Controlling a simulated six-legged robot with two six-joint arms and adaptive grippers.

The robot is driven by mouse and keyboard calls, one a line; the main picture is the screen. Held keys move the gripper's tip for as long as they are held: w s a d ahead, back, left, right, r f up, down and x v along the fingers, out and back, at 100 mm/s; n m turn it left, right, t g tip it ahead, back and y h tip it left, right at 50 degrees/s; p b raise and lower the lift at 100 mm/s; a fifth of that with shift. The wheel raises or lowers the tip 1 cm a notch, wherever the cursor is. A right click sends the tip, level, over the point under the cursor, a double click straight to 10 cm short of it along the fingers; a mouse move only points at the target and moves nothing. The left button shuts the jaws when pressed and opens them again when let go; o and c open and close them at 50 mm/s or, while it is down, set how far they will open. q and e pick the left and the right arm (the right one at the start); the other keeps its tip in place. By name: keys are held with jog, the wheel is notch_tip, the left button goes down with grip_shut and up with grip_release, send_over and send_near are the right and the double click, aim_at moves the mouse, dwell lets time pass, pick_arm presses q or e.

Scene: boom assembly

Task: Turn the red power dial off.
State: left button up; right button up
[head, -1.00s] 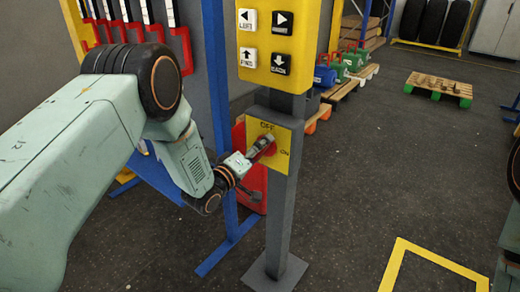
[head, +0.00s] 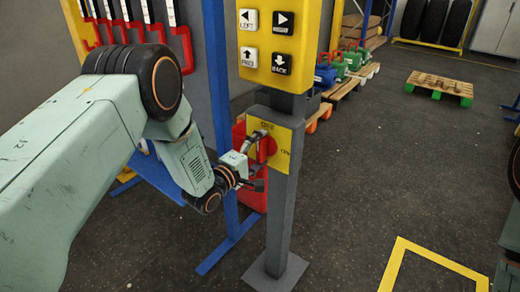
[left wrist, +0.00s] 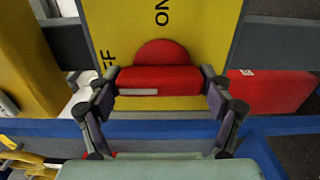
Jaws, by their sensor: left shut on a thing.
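The red power dial (head: 266,150) sits on a yellow plate (head: 285,133) on a grey post, with OFF lettered above it and ON to its right. My left gripper (head: 258,160) reaches it from the left. In the left wrist view the dial's red grip (left wrist: 160,80) lies between the two fingers of my left gripper (left wrist: 162,86), which is shut on it. A white mark on the grip's left end lies on the side of the partly hidden OFF lettering; ON is above the dial. My right gripper is not in view.
A yellow button box (head: 281,45) with arrow buttons is on the post above the dial. A blue frame (head: 216,90) stands close behind my left arm. A red container (head: 249,190) is behind the post.

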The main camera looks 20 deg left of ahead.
pick_arm(q)
jog(key=shift+d, duration=0.1)
jog(key=o, duration=1.1)
jog(key=v, duration=1.2)
jog(key=x, duration=1.2)
